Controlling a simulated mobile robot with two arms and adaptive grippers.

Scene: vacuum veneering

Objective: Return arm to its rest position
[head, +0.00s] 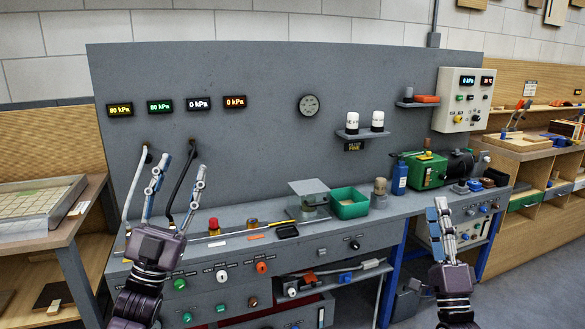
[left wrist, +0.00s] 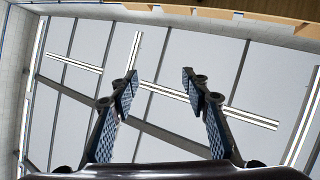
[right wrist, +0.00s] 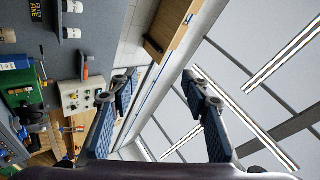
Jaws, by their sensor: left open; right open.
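My left gripper (head: 174,180) points upward in front of the left part of the grey workbench in the head view. Its two fingers are spread and nothing is between them; in the left wrist view the open fingers (left wrist: 160,95) frame only the ceiling. My right gripper (head: 441,220) stands upright in front of the right end of the bench. In the head view its fingers overlap, but in the right wrist view they (right wrist: 160,95) are apart and empty, with wall and ceiling behind.
The grey bench (head: 405,212) carries a green bin (head: 349,204), a blue bottle (head: 399,178) and a green pump (head: 425,170). A control box (head: 464,99) hangs on the back panel (head: 250,130). Wooden side tables stand left and right. Hoses hang behind my left gripper.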

